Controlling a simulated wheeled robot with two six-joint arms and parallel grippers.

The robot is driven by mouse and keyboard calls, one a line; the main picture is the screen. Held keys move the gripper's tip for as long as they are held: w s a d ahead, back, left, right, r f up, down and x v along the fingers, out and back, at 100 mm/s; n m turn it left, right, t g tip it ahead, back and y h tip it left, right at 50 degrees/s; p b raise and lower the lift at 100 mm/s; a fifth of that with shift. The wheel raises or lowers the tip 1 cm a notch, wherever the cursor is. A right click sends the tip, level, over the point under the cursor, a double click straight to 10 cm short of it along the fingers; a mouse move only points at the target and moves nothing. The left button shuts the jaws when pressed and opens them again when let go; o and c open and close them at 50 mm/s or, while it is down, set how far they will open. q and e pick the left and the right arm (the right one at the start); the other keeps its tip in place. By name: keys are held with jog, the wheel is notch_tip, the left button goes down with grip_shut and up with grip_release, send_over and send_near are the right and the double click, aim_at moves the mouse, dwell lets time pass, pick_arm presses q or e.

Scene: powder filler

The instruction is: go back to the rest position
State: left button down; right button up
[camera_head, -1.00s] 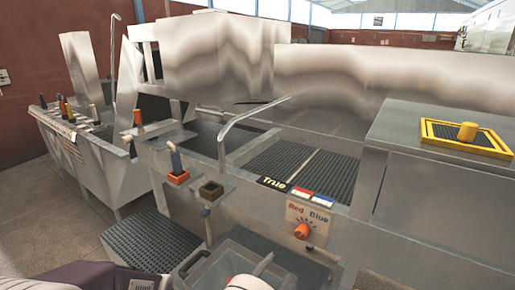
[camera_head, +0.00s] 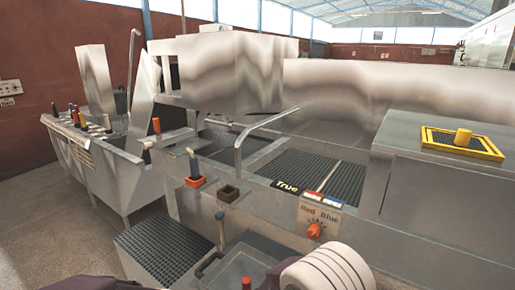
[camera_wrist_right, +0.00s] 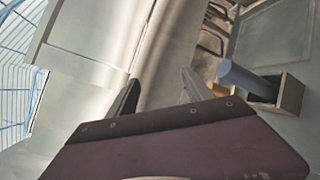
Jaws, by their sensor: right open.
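The steel filler machine fills the middle, with a dial (camera_head: 315,231), a bent pipe (camera_head: 240,150) and a grated top (camera_head: 310,172). A yellow-framed lid (camera_head: 462,143) lies at right. A steel bin (camera_head: 95,160) with several handles stands left. Bare floor (camera_head: 50,240) lies at front left.

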jog(key=s+d+m+g, duration=0.2)
jog(key=d, duration=0.1)
jog(key=s+d+g, duration=0.1)
jog(key=d, duration=0.1)
jog(key=shift+s+d+f+m+g, duration=0.1)
jog(key=shift+s+f+m+g, duration=0.05)
jog(key=shift+s+m+g, duration=0.2)
jog(key=s+d+f+m+g+y, duration=0.2)
jog(key=s+f+m+g+y, duration=0.1)
jog(key=s, duration=0.3)
jog(key=s+d+f+m+g+y, duration=0.1)
jog(key=s+f+m+g+y, duration=0.2)
jog(key=s, duration=0.3)
jog(key=w+a+f+m+t+y, duration=0.1)
jog(key=a+f+m+t+y, duration=0.1)
jog(key=a, duration=0.4)
jog(key=w+a+f+m+t+y, duration=0.1)
jog(key=a+f+m+t+y, duration=0.1)
jog(key=a+f+y, duration=0.2)
jog(key=a+y, duration=0.3)
jog(key=shift+w+a, duration=0.2)
jog(key=shift+w, duration=0.1)
